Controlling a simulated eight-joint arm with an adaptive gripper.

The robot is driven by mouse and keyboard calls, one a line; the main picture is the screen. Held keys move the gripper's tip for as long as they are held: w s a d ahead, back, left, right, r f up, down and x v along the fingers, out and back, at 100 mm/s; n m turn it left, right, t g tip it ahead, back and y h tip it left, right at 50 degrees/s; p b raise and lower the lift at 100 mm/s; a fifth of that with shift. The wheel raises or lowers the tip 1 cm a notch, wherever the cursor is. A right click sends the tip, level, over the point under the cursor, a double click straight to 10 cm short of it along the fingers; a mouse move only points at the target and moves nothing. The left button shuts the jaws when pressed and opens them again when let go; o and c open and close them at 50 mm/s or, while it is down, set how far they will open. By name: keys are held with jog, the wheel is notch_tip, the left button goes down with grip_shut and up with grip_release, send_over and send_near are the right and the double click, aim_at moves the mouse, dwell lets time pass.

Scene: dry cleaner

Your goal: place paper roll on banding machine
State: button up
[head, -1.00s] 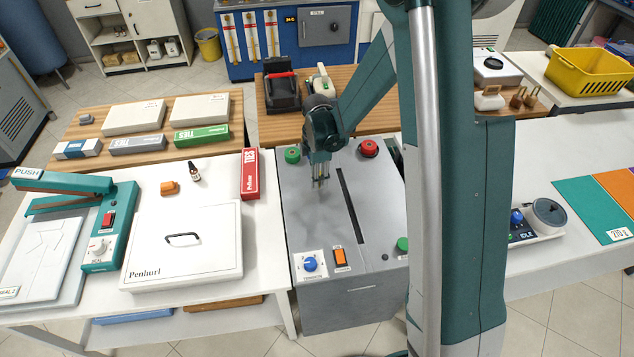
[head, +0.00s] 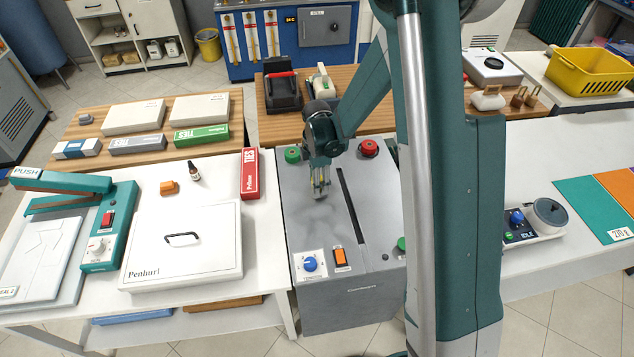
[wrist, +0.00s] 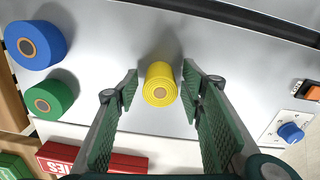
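The banding machine (head: 367,285) is a grey box with a long dark slot in its top. A yellow roll (wrist: 160,83) with rings around a brown core stands on grey metal in the wrist view. My gripper (wrist: 159,88) is open around it, one finger on each side with a narrow gap to each.
A green roll (head: 292,155) and a red one (head: 369,148) stand at the machine's back. A blue knob (head: 310,264) and orange switch (head: 340,257) are at its front left. A red TIES box (head: 250,174) lies left of the machine, near a white case (head: 190,255).

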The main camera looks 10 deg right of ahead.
jog(key=shift+r, duration=0.15)
notch_tip(320, 180, up, 12)
jog(key=p, duration=0.1)
dwell(0.9)
jog(key=shift+r, duration=0.1)
dwell(0.5)
jog(key=s+d+r+m+t, duration=0.4)
jog(key=s+r+m, duration=0.5)
jog(key=s+r, duration=0.6)
jog(key=s+d+r+m+t, duration=0.1)
jog(key=s+d+r+m, duration=0.1)
jog(key=s+m, duration=0.3)
jog(key=s+d+r+m+t, duration=0.2)
jog(key=s+m, duration=0.3)
jog(key=s, duration=0.5)
jog(key=shift+r+m, duration=0.4)
jog(key=shift+r, duration=0.5)
jog(key=shift+s, duration=0.1)
